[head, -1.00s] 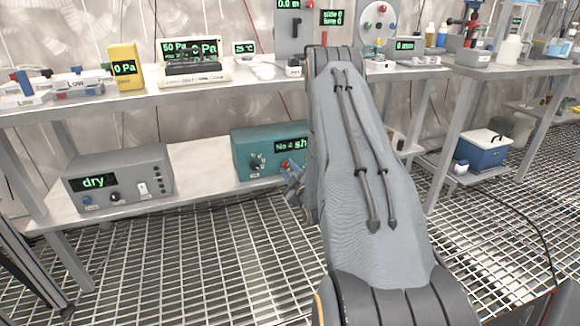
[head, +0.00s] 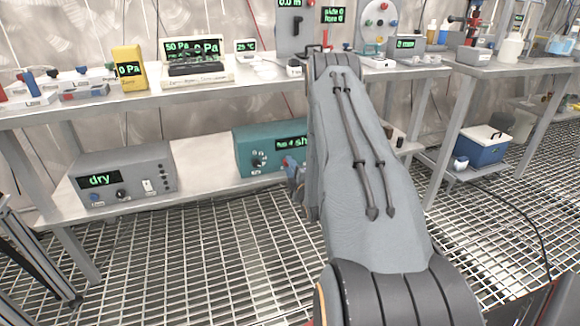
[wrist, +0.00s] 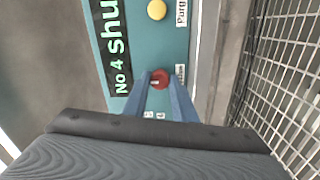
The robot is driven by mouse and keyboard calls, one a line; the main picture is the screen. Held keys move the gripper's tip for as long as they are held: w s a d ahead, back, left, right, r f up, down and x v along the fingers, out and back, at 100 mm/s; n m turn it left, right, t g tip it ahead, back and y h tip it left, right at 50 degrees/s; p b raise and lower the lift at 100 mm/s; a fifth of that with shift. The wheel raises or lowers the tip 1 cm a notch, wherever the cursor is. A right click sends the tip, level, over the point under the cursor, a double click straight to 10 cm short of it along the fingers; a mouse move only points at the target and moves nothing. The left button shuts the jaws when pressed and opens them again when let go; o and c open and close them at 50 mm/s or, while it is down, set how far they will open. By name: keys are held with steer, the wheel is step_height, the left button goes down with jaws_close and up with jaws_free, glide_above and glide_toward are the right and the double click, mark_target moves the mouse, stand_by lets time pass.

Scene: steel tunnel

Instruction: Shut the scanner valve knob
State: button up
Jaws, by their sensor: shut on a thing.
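The scanner is a teal box (head: 243,153) on the lower shelf, partly hidden behind my arm in the head view. Its green display (wrist: 112,45) reads "No 4 shu" in the wrist view, the rest cut off. A red knob (wrist: 159,78) sits on its face between the fingertips of my gripper (wrist: 160,82). My gripper is shut on the red knob, with blue fingers on both sides of it. A yellow button (wrist: 156,10) labelled "Purg..." is farther along the face. In the head view my gripper (head: 291,168) is mostly hidden by the arm.
A grey box with a "dry" display (head: 122,176) stands left of the scanner on the lower shelf (head: 200,165). The upper bench (head: 130,97) carries gauges and tools. A blue cooler (head: 484,148) is at the right. The grating floor (head: 200,250) in front is clear.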

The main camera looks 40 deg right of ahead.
stand_by(0.3)
steer(key=o, duration=1)
steer(key=shift+o, duration=0.2)
steer(key=p+v, duration=0.1)
steer(key=v, duration=0.7)
steer(key=shift+p, duration=0.4)
